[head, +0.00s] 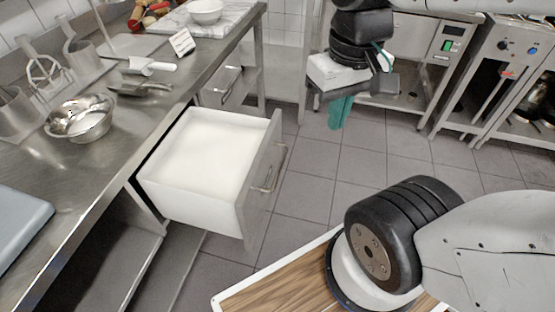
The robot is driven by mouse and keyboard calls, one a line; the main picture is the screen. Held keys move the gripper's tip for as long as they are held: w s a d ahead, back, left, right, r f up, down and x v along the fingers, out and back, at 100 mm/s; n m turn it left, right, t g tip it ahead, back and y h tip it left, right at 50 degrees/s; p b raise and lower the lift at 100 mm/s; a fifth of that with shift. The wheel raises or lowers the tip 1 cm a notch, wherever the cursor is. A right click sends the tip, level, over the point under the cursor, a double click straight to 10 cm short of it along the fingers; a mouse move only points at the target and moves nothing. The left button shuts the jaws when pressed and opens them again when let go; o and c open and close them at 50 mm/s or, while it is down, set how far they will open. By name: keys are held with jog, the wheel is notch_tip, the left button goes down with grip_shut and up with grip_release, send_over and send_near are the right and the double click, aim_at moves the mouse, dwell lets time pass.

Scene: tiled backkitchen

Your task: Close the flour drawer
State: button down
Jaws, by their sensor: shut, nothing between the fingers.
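The flour drawer (191,206) is pulled out from under the steel counter at the left. It is a white bin filled with white flour (203,153). Its steel front (262,178) carries a bar handle (271,168) facing right. My gripper (340,112) hangs to the upper right of the drawer, with green-teal fingers pointing down. It is shut and empty, apart from the drawer front and handle. Its finger tips are seen from the side.
The steel counter (130,133) holds a metal bowl (80,118), a scoop (145,66), a white bowl (205,11) and a blue-grey board (18,228). A second drawer (221,88) is farther back. Steel appliances (440,45) stand at the back right. Tiled floor (310,165) is clear beside the drawer.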

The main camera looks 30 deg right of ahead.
jog(key=w+d+f+m+t+y, duration=0.25)
jog(key=w+d+f+m, duration=0.2)
jog(key=f+m, duration=0.4)
jog(key=w+d+f+m+t+y, duration=0.1)
jog(key=w+d+f+m+y, duration=0.25)
jog(key=w+f+m, duration=0.5)
jog(key=w+d+f+m+t+y, duration=0.1)
jog(key=w+d+f+m+y, duration=0.15)
jog(key=d+f+m, duration=0.6)
jog(key=t+h, duration=0.2)
send_near(280, 149)
notch_tip(280, 149, down, 3)
jog(key=shift+m+g, duration=0.25)
jog(key=shift+w+a+f, duration=0.1)
jog(key=shift+w+a, duration=0.55)
jog(key=shift+a, duration=0.25)
jog(key=shift+w+a+f, duration=0.1)
jog(key=shift+w+a, duration=0.6)
jog(key=shift+a, duration=0.15)
jog(key=shift+w, duration=0.1)
